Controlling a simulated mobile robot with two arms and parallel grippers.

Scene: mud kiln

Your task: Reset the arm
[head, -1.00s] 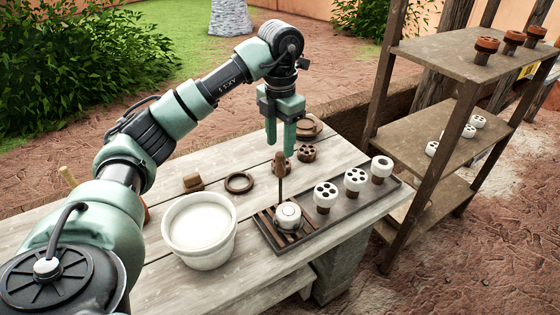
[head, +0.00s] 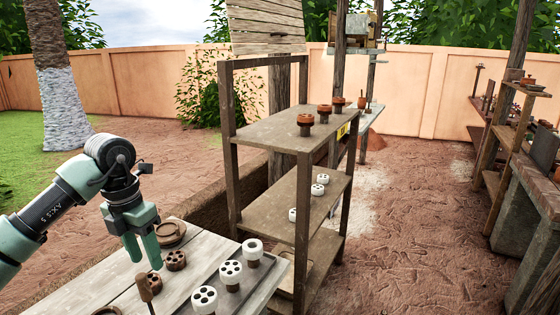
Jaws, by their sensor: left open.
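My left gripper (head: 143,250) comes in from the left and points down over the far part of the wooden worktable (head: 80,290). Its two green fingers are apart with nothing between them. Below it is the wooden handle (head: 145,287) of an upright tool. A brown holed disc (head: 175,260) lies just right of the fingers. My right arm does not show.
White holed pieces on dark stems (head: 230,272) stand at the table's right side. A wooden shelf (head: 265,215) beyond holds brown pieces (head: 305,122) on top and white ones (head: 320,189) lower. Open dirt ground (head: 400,240) lies right of it.

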